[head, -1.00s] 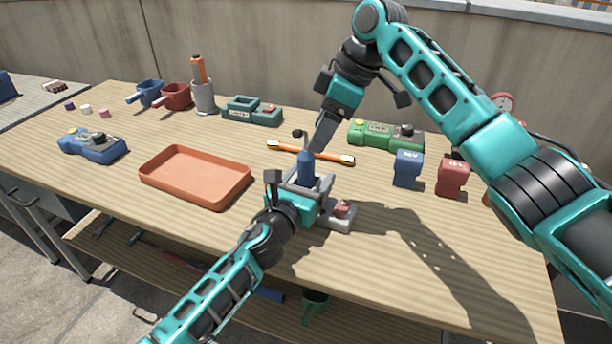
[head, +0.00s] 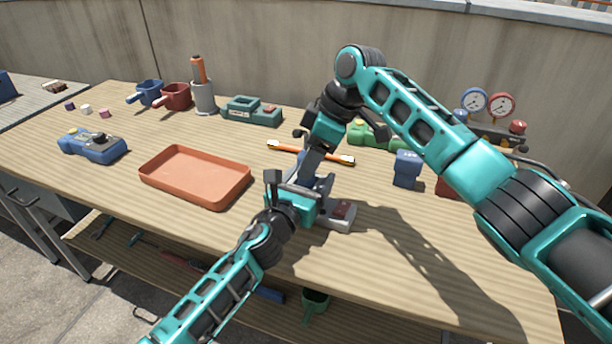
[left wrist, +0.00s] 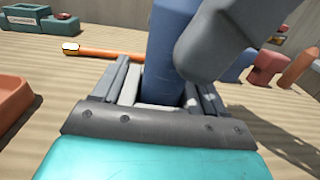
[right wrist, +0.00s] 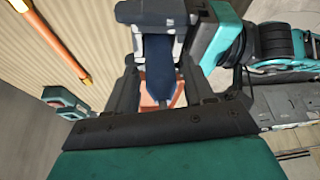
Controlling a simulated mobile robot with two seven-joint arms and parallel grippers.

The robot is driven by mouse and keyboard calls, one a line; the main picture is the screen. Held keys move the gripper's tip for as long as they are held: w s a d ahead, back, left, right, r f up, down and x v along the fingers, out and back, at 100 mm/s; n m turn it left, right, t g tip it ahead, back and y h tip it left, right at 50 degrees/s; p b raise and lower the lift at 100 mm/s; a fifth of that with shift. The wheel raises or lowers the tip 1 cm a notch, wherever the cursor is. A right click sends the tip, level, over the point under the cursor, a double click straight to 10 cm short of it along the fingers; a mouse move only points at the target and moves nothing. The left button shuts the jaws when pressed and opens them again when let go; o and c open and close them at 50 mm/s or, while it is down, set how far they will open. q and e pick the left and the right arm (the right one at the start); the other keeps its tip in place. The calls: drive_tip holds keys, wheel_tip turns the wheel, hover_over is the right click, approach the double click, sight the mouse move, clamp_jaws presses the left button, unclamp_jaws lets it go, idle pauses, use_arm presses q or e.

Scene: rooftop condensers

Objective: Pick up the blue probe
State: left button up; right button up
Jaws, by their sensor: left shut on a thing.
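My right gripper (head: 313,168) reaches down over the probe from above. In the right wrist view its fingers lie on either side of the probe with gaps, so it looks open. In the head view the right gripper hides much of the probe.
An orange tray (head: 196,203) lies left of the holder. An orange rod (head: 335,157) lies behind it. A blue block (head: 407,169) and a green device (head: 372,133) stand to the right. A blue meter (head: 93,147) is far left. The front right bench is clear.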

clamp_jaws()
idle(0.3)
drive_tip(key=shift+r, duration=0.1)
wheel_tip(320, 180, up, 10)
drive_tip(key=shift+f, duration=0.1)
idle(0.5)
use_arm(q)
drive_tip(key=o, duration=1.3)
